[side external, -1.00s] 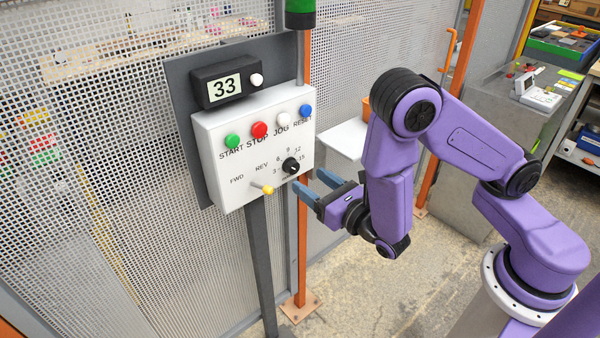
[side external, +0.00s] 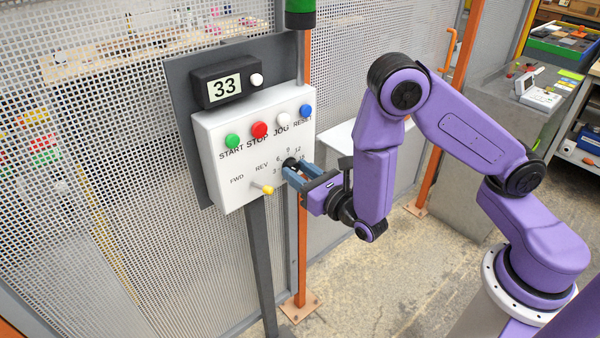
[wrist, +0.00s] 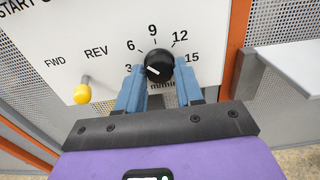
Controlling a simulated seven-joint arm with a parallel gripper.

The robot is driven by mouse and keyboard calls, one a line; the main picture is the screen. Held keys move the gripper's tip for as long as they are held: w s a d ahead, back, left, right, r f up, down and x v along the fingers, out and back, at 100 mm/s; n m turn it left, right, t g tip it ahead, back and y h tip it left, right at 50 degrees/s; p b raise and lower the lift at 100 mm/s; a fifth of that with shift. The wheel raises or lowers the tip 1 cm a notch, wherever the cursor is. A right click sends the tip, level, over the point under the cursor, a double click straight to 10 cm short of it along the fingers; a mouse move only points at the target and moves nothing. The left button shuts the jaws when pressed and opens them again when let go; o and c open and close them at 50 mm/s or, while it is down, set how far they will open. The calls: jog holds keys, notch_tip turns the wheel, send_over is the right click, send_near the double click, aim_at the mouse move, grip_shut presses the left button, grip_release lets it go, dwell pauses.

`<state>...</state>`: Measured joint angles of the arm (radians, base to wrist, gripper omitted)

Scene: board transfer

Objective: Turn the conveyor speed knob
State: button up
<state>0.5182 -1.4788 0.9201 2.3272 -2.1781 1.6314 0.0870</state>
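The black speed knob (wrist: 160,66) sits on the lower right of the white control box (side external: 225,190), inside a printed scale with 3, 6, 9, 12 and 15. In the side view, the fingers (side external: 297,171) reach the box face from the right and partly hide the knob. The display (side external: 224,88) reads 33.
A yellow-tipped FWD/REV lever (wrist: 83,93) sticks out left of the knob. Green (side external: 233,141), red (side external: 260,130), white (side external: 283,120) and blue (side external: 306,111) buttons sit above. An orange post (side external: 302,245) and mesh fence (side external: 110,200) stand close behind the box.

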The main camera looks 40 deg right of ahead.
jog(key=m, duration=0.4)
jog(key=shift+m, duration=2.4)
jog(key=shift+a, duration=0.1)
jog(key=o, duration=1)
jog(key=shift+s, duration=0.1)
jog(key=s, duration=1.7)
jog(key=shift+s, duration=0.15)
